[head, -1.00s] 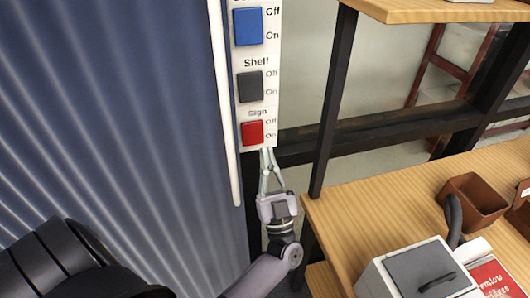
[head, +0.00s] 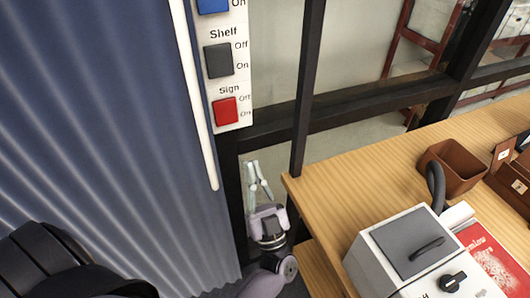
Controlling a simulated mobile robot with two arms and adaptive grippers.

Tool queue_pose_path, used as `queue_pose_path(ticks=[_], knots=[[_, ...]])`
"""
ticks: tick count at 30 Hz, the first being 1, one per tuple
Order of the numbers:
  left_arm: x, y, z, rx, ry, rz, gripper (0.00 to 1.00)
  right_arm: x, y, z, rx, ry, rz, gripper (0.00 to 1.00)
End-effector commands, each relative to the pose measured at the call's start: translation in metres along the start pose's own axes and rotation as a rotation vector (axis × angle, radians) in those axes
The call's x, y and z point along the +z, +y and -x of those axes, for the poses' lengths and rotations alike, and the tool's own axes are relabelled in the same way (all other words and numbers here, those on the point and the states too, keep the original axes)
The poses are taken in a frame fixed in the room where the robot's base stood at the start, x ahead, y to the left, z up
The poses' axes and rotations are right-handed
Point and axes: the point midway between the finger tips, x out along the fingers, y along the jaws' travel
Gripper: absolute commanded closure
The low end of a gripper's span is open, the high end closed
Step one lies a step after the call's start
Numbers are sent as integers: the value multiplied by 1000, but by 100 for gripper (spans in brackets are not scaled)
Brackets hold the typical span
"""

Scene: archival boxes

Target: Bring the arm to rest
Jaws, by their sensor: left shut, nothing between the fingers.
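My left gripper (head: 257,182) is low in the head view, between the blue corrugated wall and the wooden table. Its fingers point up and are shut and empty. It is below the switch panel (head: 232,85) and apart from it. The panel carries a red Sign switch (head: 226,111), a dark grey Shelf switch (head: 219,61) and a blue switch (head: 213,5) cut off by the top edge. My right gripper is not in view.
The wooden table (head: 360,170) fills the right side, its near left corner close to my left gripper. On it stand a grey-white box device (head: 410,250), a brown bin (head: 453,168) and a red booklet (head: 495,265). A black post (head: 309,90) rises behind the table corner.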

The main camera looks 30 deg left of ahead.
Motion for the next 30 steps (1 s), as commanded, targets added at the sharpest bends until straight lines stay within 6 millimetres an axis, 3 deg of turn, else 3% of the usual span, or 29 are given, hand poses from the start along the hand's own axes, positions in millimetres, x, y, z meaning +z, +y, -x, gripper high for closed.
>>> queue_pose_path(ticks=[7,11,14,15,20,23,26,30], knots=[[5,5,4,30,-9,4,100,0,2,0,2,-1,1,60],[32,35,31,204,-71,29,100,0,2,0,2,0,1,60],[70,66,76,424,-177,59,100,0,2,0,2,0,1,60],[87,76,99,514,-234,70,100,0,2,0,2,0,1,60],[147,93,195,809,-478,93,100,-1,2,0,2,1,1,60],[180,86,257,954,-644,88,100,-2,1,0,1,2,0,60],[209,67,320,1076,-824,69,100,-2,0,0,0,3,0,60],[243,18,407,1208,-1102,15,100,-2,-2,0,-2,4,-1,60]])
